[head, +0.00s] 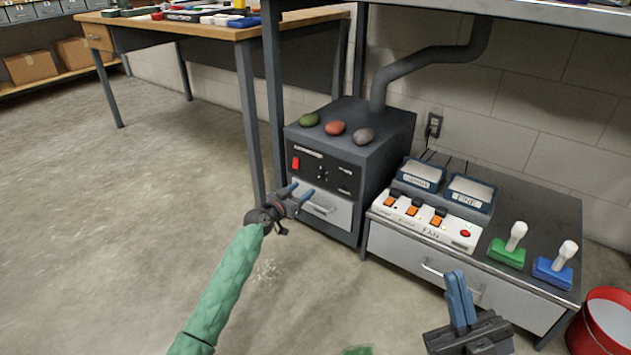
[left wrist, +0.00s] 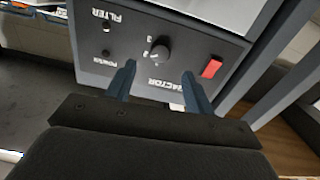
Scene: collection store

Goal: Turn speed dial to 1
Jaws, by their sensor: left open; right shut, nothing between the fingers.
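The dark extractor box (head: 350,150) stands on the floor in the head view, its black front panel facing me. The speed dial (left wrist: 160,49) is a small dark round knob on that panel, seen upside down in the left wrist view, with small white marks around it. I cannot tell its exact setting. My left gripper (head: 297,193) is open in front of the panel. In the left wrist view its two blue fingers (left wrist: 162,85) point toward the panel, either side of and short of the dial, apparently apart from it. My right gripper (head: 459,290) is shut and empty, before the low cabinet.
A red switch (left wrist: 211,67) sits beside the dial. Three stones, including a red one (head: 335,128), lie on the box. To the right, a low cabinet (head: 400,245) bears a fan switch panel (head: 425,221), trays, and green and blue levers. A red bucket (head: 607,320) stands far right.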

